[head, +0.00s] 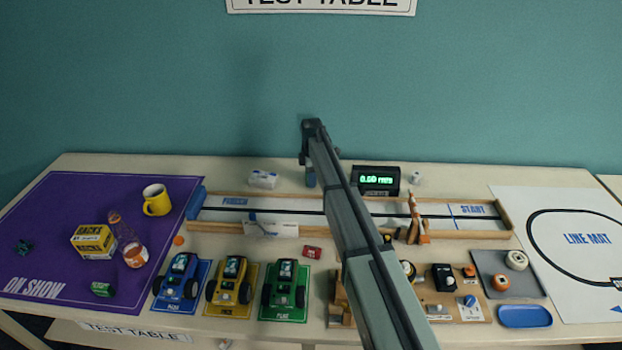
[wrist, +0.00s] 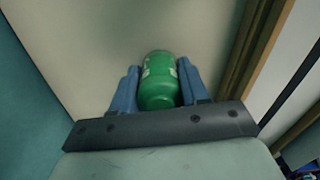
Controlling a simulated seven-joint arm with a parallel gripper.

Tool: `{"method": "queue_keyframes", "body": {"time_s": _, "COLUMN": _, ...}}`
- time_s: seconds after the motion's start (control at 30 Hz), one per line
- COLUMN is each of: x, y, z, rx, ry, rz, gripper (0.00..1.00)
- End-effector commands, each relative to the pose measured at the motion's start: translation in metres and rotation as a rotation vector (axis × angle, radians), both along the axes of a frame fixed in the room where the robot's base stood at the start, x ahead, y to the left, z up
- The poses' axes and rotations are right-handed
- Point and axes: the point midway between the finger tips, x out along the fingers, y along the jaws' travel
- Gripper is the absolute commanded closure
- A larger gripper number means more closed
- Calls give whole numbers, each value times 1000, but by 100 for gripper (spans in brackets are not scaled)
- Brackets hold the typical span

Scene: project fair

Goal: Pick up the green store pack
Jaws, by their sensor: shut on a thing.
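The green store pack (wrist: 159,82) is a small green cylinder with white print, seen in the wrist view between the blue fingers of my gripper (wrist: 158,88). My gripper is shut on it, one finger on each side. In the head view my gripper (head: 310,180) is at the back of the table, behind the track and left of the lit display. The pack cannot be made out there. I cannot tell whether it touches the table.
The wooden track (head: 272,229) runs just in front of my gripper. A display box (head: 377,181) stands to the right, a small white box (head: 262,179) to the left. A purple mat (head: 60,215) holds a yellow mug (head: 157,200) and another green item (head: 102,289). Three cars stand in front.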

Motion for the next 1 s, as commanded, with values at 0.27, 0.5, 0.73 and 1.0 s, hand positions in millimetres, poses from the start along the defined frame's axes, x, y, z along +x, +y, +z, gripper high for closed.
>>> {"method": "queue_keyframes", "body": {"time_s": 0.27, "x": 0, "y": 0, "z": 0, "rx": 0, "ry": 0, "rz": 0, "gripper": 88}}
{"method": "queue_keyframes", "body": {"time_s": 0.5, "x": 1, "y": 0, "z": 20, "rx": 0, "ry": -2, "rz": 0, "gripper": 88}}
{"method": "queue_keyframes", "body": {"time_s": 0.73, "x": 1, "y": 0, "z": 60, "rx": 0, "ry": -2, "rz": 1, "gripper": 88}}
{"method": "queue_keyframes", "body": {"time_s": 1.0, "x": 0, "y": 4, "z": 94, "rx": 0, "ry": -1, "rz": 5, "gripper": 88}}
